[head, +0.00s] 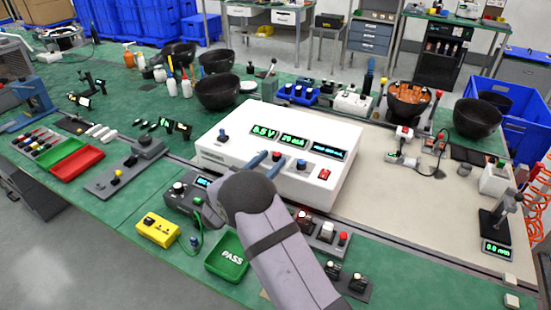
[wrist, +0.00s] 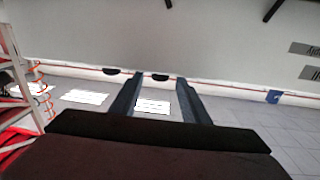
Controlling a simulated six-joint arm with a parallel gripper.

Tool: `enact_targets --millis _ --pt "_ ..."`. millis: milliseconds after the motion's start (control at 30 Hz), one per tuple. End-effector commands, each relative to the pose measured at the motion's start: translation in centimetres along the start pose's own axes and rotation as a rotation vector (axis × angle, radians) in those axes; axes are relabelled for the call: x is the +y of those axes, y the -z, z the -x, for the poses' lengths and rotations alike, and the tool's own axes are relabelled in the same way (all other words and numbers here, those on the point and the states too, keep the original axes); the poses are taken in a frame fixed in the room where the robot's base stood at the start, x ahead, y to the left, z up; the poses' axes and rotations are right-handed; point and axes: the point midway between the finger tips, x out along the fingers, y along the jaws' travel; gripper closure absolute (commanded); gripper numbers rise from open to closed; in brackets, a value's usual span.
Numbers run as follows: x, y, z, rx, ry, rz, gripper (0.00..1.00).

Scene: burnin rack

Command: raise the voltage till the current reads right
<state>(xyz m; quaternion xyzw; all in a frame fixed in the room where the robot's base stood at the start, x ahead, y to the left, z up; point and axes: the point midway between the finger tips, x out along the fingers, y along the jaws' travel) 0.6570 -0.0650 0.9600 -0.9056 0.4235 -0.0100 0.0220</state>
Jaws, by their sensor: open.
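A white instrument box (head: 225,157) stands on the bench in the middle of the head view. Its sloped top carries a green voltage display (head: 264,132) that looks like 6.5 V or 0.5 V, and a green current display (head: 293,139) that looks like 20 mA. A third display (head: 329,148) is too small to read.
A grey knob box (head: 183,198), a yellow box (head: 157,229) and a green PASS tray (head: 226,258) lie in front. Switch boxes (head: 325,236) stand right of my arm. Black bowls (head: 218,91) are behind. A beige mat (head: 400,215) has free room at right.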

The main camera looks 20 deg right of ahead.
Motion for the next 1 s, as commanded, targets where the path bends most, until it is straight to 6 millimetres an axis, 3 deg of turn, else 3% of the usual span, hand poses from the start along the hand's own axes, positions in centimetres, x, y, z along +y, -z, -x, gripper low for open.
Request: enact_targets --millis 100,300,800,1000 --pt "-0.1 -0.1 1.6 0.0 0.002 0.0 0.58" --pt "0.0 0.0 3.0 0.001 0.0 -0.001 0.58" --pt "0.0 0.1 3.1 -0.001 0.002 -0.001 0.58" --pt "-1.1 0.6 2.8 -0.042 0.071 -0.006 0.58"
